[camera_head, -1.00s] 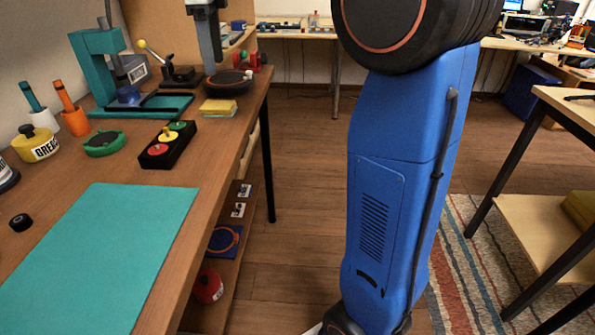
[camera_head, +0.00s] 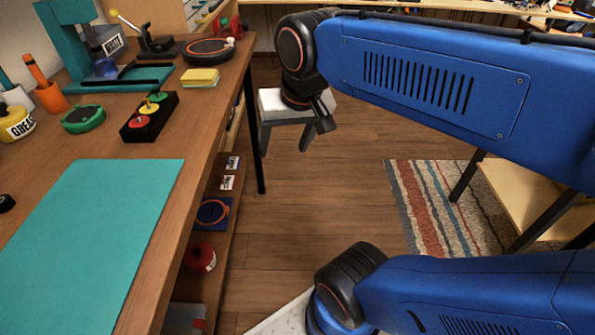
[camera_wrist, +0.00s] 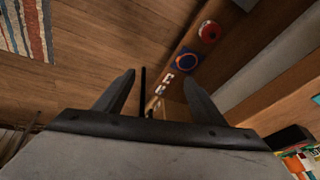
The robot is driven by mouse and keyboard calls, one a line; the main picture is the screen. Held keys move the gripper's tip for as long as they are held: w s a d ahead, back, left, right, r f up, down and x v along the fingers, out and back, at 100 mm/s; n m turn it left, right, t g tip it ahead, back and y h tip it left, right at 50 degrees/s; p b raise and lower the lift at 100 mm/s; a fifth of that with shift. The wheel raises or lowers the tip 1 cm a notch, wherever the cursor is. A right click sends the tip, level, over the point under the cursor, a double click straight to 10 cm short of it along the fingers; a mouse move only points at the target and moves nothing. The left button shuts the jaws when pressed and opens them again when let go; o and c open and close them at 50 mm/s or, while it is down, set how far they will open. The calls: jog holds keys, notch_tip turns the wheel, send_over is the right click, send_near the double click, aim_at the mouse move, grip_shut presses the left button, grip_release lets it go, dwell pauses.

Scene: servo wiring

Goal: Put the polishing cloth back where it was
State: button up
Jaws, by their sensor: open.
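I cannot tell for sure which thing is the polishing cloth. A flat yellow stack (camera_head: 200,77) lies on the bench near its right edge. A blue square piece with an orange ring (camera_head: 212,213) lies on the shelf under the bench; it also shows in the wrist view (camera_wrist: 187,62). My gripper (camera_head: 285,147) points down beside the bench's right side, over the floor. In the wrist view its two fingers (camera_wrist: 160,78) are apart with nothing between them.
The bench (camera_head: 205,150) carries a teal mat (camera_head: 90,245), a black block with coloured knobs (camera_head: 150,117), a green dish (camera_head: 83,118) and a teal press (camera_head: 70,35). A red round container (camera_head: 200,258) stands on the lower shelf (camera_head: 222,203).

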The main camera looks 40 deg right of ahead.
jog(key=s+f+n, duration=0.3)
jog(key=s+f, duration=0.1)
jog(key=f, duration=0.1)
jog(key=shift+d+f+n+t, duration=0.25)
jog(key=shift+f+n+t, duration=0.05)
jog(key=shift+t, duration=0.1)
dwell(0.8)
